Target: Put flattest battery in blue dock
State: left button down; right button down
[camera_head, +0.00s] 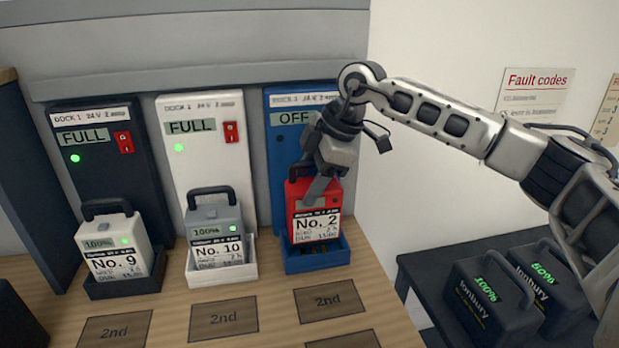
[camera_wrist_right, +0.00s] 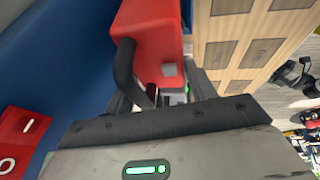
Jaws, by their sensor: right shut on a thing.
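The red battery No. 2 (camera_head: 316,218) stands upright in the tray of the blue dock (camera_head: 283,150), whose display reads OFF. Its charge display is too dark or covered to read. My right gripper (camera_head: 312,190) reaches down in front of the blue dock and is shut on the battery's handle. In the right wrist view the red battery (camera_wrist_right: 150,30) and its black handle (camera_wrist_right: 124,65) are at the gripper's fingers (camera_wrist_right: 165,95), beside the blue dock (camera_wrist_right: 60,60). My left gripper is not in view.
The dark dock (camera_head: 95,145) holds white battery No. 9 (camera_head: 115,245), and the white dock (camera_head: 205,155) holds grey battery No. 10 (camera_head: 215,235); both displays read FULL. Dark batteries (camera_head: 490,300) marked 100% and 50% (camera_head: 555,285) stand at right. Labelled bench squares (camera_head: 330,300) are clear.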

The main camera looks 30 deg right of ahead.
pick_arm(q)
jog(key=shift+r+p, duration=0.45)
pick_arm(e)
jog(key=shift+s+r, duration=0.2)
jog(key=shift+s, duration=0.05)
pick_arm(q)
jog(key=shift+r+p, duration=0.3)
pick_arm(e)
jog(key=shift+w, duration=0.3)
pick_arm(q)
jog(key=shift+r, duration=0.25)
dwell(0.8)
